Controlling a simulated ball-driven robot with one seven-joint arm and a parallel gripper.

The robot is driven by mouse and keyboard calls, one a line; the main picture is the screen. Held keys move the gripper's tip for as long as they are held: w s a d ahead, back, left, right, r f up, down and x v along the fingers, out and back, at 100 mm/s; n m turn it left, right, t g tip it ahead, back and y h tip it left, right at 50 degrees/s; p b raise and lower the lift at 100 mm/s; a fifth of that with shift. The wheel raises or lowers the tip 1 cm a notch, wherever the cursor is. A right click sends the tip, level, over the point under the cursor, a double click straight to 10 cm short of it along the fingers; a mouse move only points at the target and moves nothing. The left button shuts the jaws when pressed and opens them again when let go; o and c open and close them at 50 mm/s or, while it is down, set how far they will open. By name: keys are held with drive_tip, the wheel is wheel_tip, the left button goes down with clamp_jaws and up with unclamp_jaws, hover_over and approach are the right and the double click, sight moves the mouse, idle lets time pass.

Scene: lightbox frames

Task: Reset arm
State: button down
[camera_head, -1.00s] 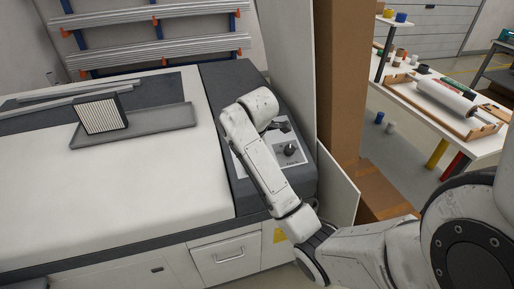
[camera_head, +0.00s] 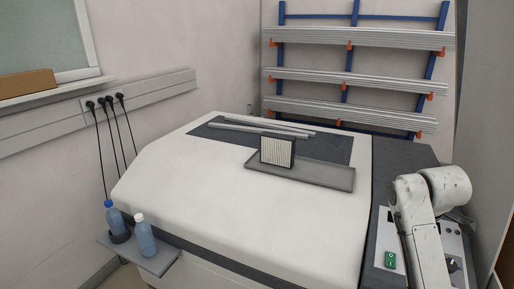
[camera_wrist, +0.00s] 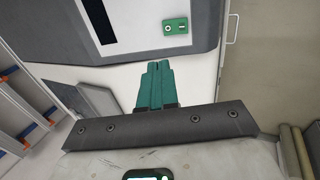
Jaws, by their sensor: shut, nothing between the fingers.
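My gripper (camera_wrist: 159,66) shows in the wrist view as two green fingers pressed together, shut and empty. Its fingers point towards the pale front of a machine and touch nothing that I can see. In the head view my white arm bends over the right end of the large white and grey machine (camera_head: 240,215). My gripper's fingers are hidden there behind the arm. A green switch (camera_head: 390,260) is on the control panel beside my arm. A similar green switch plate (camera_wrist: 176,27) shows in the wrist view, beyond the fingertips.
A grey tray (camera_head: 315,178) with a pleated filter (camera_head: 277,152) lies on the machine. Two bottles (camera_head: 145,235) stand on a small shelf at its left front. A blue rack (camera_head: 355,75) with metal bars is on the back wall. A wall stands close to the right.

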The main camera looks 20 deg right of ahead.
drive_tip(key=s+a+f+m+y+b, duration=0.2)
drive_tip(key=a+f, duration=0.7)
drive_tip(key=a, duration=0.2)
drive_tip(key=s+a+f+m+y+b, duration=0.1)
drive_tip(key=s+a+f+m, duration=0.15)
drive_tip(key=a+f, duration=0.7)
drive_tip(key=s+a+f+m+g+b, duration=0.1)
drive_tip(key=s+a+f+m, duration=0.1)
drive_tip(key=s, duration=0.6)
drive_tip(key=s+a+f+m+g+b, duration=0.1)
drive_tip(key=s+a+f+m, duration=0.1)
drive_tip(key=s+a+f, duration=0.3)
drive_tip(key=s+a, duration=0.1)
drive_tip(key=s, duration=0.2)
drive_tip(key=shift+a+f+y, duration=0.15)
drive_tip(key=shift+a+y, duration=0.05)
drive_tip(key=shift+y, duration=0.1)
